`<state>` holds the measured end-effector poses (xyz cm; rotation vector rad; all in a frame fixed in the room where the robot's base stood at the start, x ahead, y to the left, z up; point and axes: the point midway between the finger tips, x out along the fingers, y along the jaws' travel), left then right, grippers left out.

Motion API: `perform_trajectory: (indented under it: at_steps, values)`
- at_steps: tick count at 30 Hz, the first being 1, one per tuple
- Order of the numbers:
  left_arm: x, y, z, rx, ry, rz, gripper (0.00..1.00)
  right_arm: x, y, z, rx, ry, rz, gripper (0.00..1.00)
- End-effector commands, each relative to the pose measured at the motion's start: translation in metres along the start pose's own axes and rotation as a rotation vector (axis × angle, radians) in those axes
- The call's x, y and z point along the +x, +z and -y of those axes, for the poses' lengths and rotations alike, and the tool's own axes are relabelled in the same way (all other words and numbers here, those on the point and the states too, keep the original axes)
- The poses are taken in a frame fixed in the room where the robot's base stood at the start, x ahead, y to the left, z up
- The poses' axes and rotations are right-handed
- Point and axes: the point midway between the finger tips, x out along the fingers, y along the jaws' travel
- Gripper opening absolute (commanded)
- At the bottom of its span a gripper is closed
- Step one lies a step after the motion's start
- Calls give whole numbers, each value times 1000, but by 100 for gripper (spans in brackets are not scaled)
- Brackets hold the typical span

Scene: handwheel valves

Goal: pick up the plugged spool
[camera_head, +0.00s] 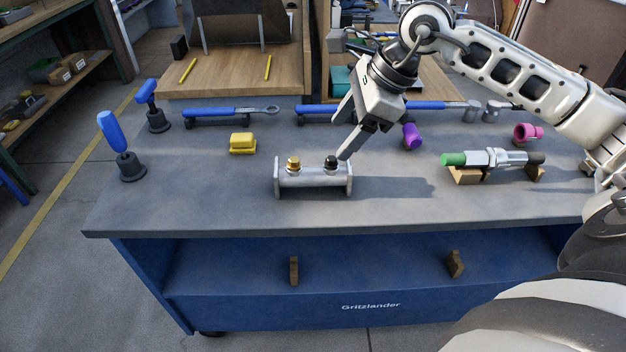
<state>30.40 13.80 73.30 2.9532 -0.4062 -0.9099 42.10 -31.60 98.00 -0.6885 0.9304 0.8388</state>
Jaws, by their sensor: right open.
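The plugged spool (313,179) is a silver horizontal cylinder with a square flange at each end. It stands on the grey workbench near its front middle. A brass fitting (293,162) and a black one (331,162) stick up from its top. My right gripper (342,136) comes in from the upper right, tilted, with its jaws open and empty. One finger reaches down close to the spool's right end, behind the black fitting; I cannot tell whether it touches. My left gripper is not in view.
A green-ended valve assembly (494,158) rests on wooden blocks at right. A purple part (412,136), a pink part (527,132) and a yellow block (242,142) lie around. Blue-handled wrenches (222,112) line the back. Blue-handled tools (121,147) stand at left. The bench's front left is clear.

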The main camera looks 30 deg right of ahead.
Motion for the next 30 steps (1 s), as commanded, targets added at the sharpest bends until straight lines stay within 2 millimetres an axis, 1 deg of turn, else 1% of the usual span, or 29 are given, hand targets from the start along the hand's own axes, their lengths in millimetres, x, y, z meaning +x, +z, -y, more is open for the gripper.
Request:
perform_trajectory:
  at_steps: [1,2,4,5,12,15,18,25,30]
  values:
    - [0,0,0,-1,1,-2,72,-5,-7,6,-14,-28,-38,63]
    - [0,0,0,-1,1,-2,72,-6,-10,8,-18,-36,-53,63]
    - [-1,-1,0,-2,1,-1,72,-1,-13,11,-21,-44,-69,63]
    - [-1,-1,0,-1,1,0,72,4,-14,11,-21,-44,-70,63]
    - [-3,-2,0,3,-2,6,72,56,-15,12,-18,-39,-64,63]
    - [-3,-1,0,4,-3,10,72,75,-17,13,-19,-41,-65,63]
    - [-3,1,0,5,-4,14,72,88,-18,15,-18,-42,-65,63]
    - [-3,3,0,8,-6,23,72,103,-18,16,-18,-41,-63,63]
    - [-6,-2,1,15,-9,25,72,128,-19,23,-16,-40,-63,63]
